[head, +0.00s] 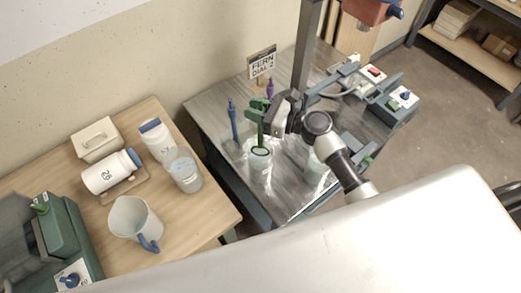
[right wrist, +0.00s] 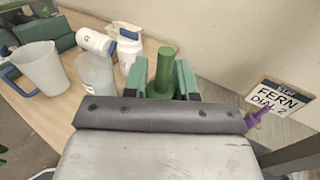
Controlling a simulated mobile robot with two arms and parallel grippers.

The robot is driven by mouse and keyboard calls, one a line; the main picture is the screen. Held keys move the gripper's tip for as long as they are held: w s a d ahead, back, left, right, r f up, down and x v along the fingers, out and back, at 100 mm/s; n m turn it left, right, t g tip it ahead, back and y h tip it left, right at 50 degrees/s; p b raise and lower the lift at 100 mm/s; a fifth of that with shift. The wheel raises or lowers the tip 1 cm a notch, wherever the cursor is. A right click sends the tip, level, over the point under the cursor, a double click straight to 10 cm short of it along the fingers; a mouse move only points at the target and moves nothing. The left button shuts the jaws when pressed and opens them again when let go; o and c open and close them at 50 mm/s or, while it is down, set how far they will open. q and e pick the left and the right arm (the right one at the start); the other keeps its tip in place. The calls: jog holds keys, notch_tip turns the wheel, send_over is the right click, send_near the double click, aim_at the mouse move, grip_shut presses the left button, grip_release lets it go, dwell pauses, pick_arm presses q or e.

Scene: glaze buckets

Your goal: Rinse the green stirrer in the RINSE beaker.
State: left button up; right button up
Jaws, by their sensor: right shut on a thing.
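My right gripper (head: 257,113) is shut on the green stirrer (head: 261,134) above the grey metal table (head: 215,112). The stirrer hangs roughly upright, its lower end at the mouth of a clear beaker (head: 261,172); I cannot tell how far inside it is. In the right wrist view the stirrer's green handle (right wrist: 163,70) stands between the green fingers. A second clear beaker (head: 314,168) is partly hidden behind my right arm. No RINSE label is readable on either beaker. My left gripper is not in view.
A blue stirrer (head: 233,120) and a purple one (head: 269,88) stand near. A FERN DIAL 2 sign (head: 262,64) is at the wall. The wooden table (head: 200,225) holds white jars, a jug (head: 132,217) and a clear container (head: 184,172). A switch box (head: 393,105) sits at right.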

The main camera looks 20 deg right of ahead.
jog(key=shift+r+p, duration=2.1)
jog(key=shift+r, duration=0.35)
notch_tip(320, 180, up, 4)
jog(key=shift+f+p, duration=0.1)
jog(key=shift+p, duration=0.9)
jog(key=shift+d, duration=0.1)
